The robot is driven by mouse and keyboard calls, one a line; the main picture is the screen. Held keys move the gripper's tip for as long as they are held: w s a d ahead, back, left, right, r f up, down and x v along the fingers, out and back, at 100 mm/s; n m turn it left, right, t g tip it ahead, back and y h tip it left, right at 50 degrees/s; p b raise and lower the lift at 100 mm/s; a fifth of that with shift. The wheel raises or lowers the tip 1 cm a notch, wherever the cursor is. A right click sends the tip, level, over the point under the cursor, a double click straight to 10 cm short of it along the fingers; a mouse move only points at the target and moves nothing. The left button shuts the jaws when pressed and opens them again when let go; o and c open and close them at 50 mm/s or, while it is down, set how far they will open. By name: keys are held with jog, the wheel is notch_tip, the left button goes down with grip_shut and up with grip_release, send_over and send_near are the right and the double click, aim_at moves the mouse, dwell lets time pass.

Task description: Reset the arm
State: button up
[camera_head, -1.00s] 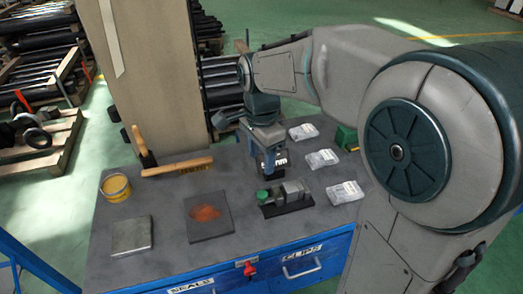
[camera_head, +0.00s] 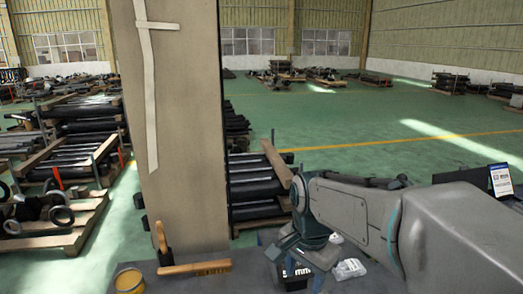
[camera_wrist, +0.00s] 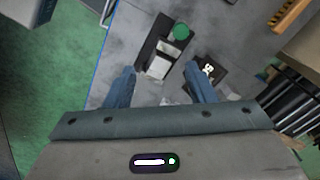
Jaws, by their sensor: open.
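My arm reaches in from the right in the head view, its wrist over the back of the grey workbench (camera_head: 235,280). In the wrist view my gripper (camera_wrist: 160,82) has its two blue fingers spread wide, with nothing between them.
A wooden-handled tool (camera_head: 195,268), a dark-headed brush (camera_head: 162,245) and a yellow tin (camera_head: 129,281) are on the bench. Clear packets (camera_head: 348,269) lie right of the wrist. A tall tan pillar (camera_head: 180,120) stands behind. Pallets of dark bars (camera_head: 75,160) lie beyond; the green floor is open.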

jog(key=s+d+f+n+t, duration=0.2)
jog(key=s+d+n, duration=0.4)
jog(key=s+n, duration=0.3)
jog(key=shift+s+f, duration=0.5)
jog(key=shift+f, duration=0.05)
dwell(1.3)
